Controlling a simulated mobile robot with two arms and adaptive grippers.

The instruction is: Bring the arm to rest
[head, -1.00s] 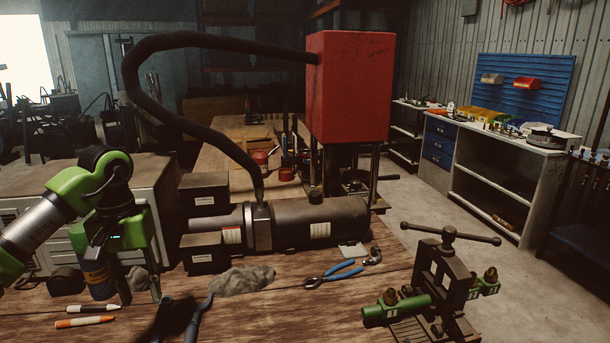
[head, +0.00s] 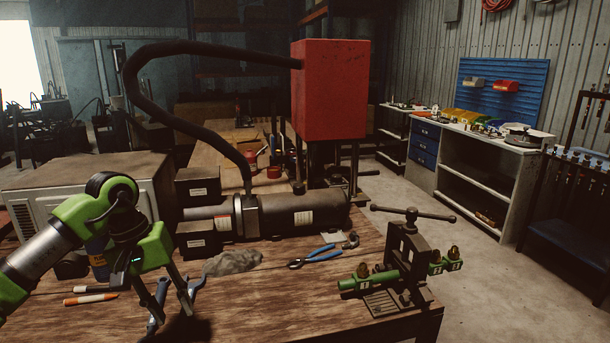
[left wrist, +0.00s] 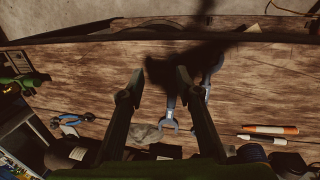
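My left gripper (head: 168,310) hangs over the front left of the wooden workbench, tilted down. In the left wrist view my left gripper (left wrist: 157,88) has its two fingers apart with nothing held between them. Blue-handled tools (left wrist: 170,118) lie on the wood beneath the fingers. In the head view they show partly behind the fingers. The dark cylindrical crimper (head: 305,213), with a black hose rising to a red box (head: 330,92), stands behind and to the right of the gripper. My right gripper is in neither view.
A dark vise (head: 408,255) with green fittings (head: 368,282) stands at the bench's right end. Blue pliers (head: 318,254) and a grey rag (head: 232,262) lie in the middle. Two markers (head: 92,298) and a blue bottle (head: 98,262) are at left. The bench's front has bare wood (head: 270,310).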

